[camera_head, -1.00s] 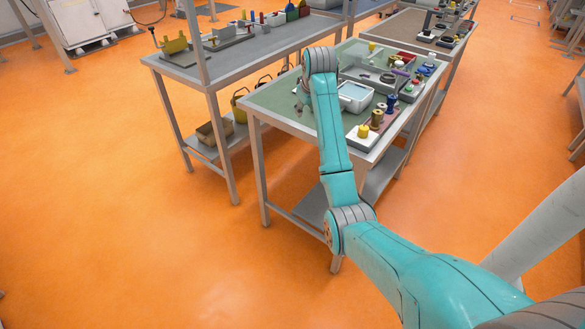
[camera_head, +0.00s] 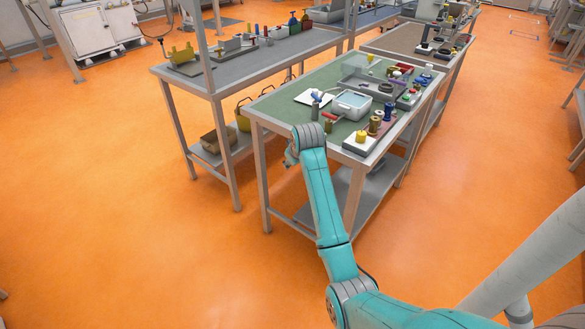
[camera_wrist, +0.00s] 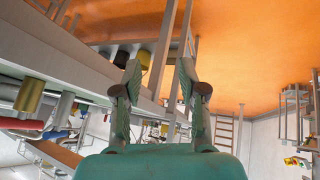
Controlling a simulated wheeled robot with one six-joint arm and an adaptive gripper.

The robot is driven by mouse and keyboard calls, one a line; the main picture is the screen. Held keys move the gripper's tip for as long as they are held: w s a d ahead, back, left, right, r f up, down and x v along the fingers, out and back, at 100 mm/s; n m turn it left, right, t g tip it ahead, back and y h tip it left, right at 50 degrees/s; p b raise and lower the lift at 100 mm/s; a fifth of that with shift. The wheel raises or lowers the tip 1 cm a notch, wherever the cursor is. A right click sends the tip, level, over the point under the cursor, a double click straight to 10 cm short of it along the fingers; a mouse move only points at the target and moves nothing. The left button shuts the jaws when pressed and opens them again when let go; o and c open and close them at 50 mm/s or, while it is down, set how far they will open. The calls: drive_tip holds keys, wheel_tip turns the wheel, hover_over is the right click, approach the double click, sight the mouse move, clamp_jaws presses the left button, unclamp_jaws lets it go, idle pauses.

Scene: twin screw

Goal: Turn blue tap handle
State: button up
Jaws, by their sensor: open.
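A small blue handle (camera_head: 317,96) tops a short grey tap-like fitting (camera_head: 315,112) beside a white plate (camera_head: 311,98) on the green-topped bench. It is small, so its exact turn cannot be told. My gripper (camera_head: 291,156) is low at the bench's front edge, nearer to me than the fitting and apart from it, mostly hidden by my wrist. In the wrist view my gripper (camera_wrist: 159,72) is open, with nothing between its two fingers. The wrist picture looks upside down; a blue part (camera_wrist: 54,134) shows at its left, but I cannot tell whether it is the handle.
A white tub (camera_head: 351,104) stands right of the fitting, with a red-handled item (camera_head: 329,117) in front. Spools and a yellow knob (camera_head: 361,136) line the bench's right side. A second grey bench (camera_head: 255,62) stands behind left. Orange floor is clear in front.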

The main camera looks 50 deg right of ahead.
drive_tip(key=shift+s+a+f, duration=0.25)
drive_tip(key=shift+a+f, duration=0.35)
drive_tip(key=shift+f, duration=0.05)
drive_tip(key=s+a+f+t, duration=0.2)
drive_tip(key=s+a+f, duration=0.4)
drive_tip(key=a+f, duration=0.6)
drive_tip(key=s+a+f+t, duration=0.1)
drive_tip(key=s+a+f, duration=0.1)
drive_tip(key=s+a, duration=0.45)
drive_tip(key=s+a+f+t, duration=0.1)
drive_tip(key=s+a+f, duration=0.2)
drive_tip(key=s+a, duration=0.35)
drive_tip(key=s+a+r+n+t+y, duration=0.15)
drive_tip(key=s+a, duration=0.25)
drive_tip(key=s, duration=0.4)
drive_tip(key=s+a+r+t, duration=0.1)
drive_tip(key=s+a+r, duration=0.2)
drive_tip(key=s, duration=0.5)
drive_tip(key=s+a+r+t+y, duration=0.2)
drive_tip(key=s+a+r, duration=0.2)
drive_tip(key=s+r, duration=0.9)
drive_tip(key=shift+a+r, duration=0.2)
drive_tip(key=shift+r, duration=0.1)
